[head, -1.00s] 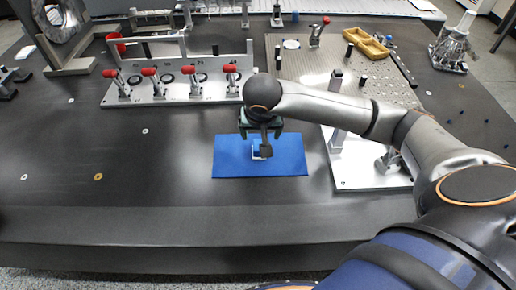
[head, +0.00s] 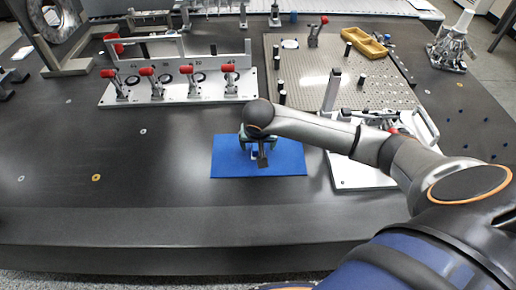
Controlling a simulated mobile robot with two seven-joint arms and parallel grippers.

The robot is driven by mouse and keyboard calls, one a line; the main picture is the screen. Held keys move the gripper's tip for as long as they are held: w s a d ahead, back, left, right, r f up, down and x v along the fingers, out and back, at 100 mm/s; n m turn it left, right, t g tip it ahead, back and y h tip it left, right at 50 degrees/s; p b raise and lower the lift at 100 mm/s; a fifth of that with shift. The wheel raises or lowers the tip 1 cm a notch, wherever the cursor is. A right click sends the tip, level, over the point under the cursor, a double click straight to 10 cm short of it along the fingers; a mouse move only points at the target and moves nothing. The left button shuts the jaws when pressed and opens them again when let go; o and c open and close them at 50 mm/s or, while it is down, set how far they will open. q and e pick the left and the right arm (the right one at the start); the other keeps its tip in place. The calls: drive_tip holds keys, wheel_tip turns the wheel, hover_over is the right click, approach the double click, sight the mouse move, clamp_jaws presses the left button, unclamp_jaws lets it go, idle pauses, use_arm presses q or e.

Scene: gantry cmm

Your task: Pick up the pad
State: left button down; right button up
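A flat blue rectangular pad (head: 285,160) lies on the dark table near its front edge. My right gripper (head: 256,156) points down over the pad's middle, with its wrist hiding part of the pad's back edge. A small white and blue piece (head: 254,154) shows at the fingertips and is partly hidden by them. I cannot tell whether the fingers touch or grip it, or how high they are above the pad. My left gripper is not in view.
A plate with several red-handled clamps (head: 180,95) stands behind the pad. A perforated plate (head: 300,68) with posts and a yellow tray (head: 364,44) lies at the back right. A white fixture (head: 360,175) stands under my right arm. The table's left front is clear.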

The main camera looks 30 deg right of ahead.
clamp_jaws()
idle(0.5)
drive_tip(key=shift+r, duration=0.15)
drive_tip(key=shift+r, duration=0.2)
drive_tip(key=r, duration=0.3)
drive_tip(key=shift+s+d+r, duration=0.1)
drive_tip(key=shift+s+d, duration=0.05)
drive_tip(key=shift+s, duration=0.05)
drive_tip(key=s+d+r, duration=0.4)
drive_tip(key=s+r, duration=0.5)
drive_tip(key=s, duration=0.4)
drive_tip(key=shift+r, duration=0.1)
